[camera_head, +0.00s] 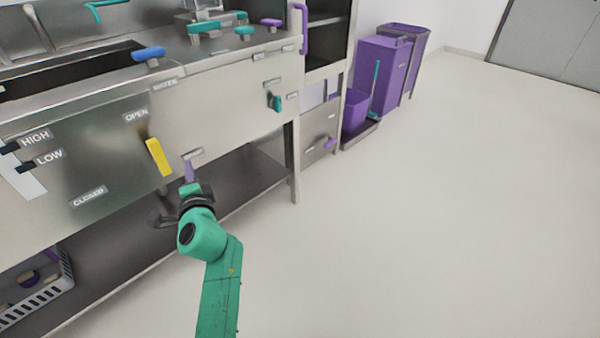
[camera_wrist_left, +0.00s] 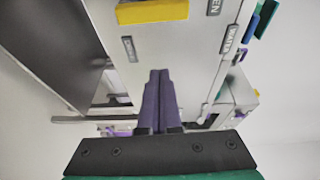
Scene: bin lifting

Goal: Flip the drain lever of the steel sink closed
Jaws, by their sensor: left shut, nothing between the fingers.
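The steel sink (camera_head: 215,105) has a front panel with an OPEN label (camera_head: 136,117) and a CLOSED label (camera_head: 88,196). The yellow drain lever (camera_head: 158,157) sits on this panel, just below and right of OPEN and well right of CLOSED. It also shows at the top edge of the left wrist view (camera_wrist_left: 152,11), partly cut off. My left gripper (camera_head: 188,165) is right of the lever and slightly below it, its purple fingers (camera_wrist_left: 160,78) shut and empty. A gap shows between fingertips and lever in the wrist view. My right gripper is out of view.
Blue (camera_head: 148,54) and teal handles stand along the sink's top. A small teal knob (camera_head: 276,102) is on the panel to the right. A lower shelf (camera_head: 240,185) runs underneath, with a basket (camera_head: 40,295) at lower left. Purple bins (camera_head: 383,65) stand at the back; the floor right is clear.

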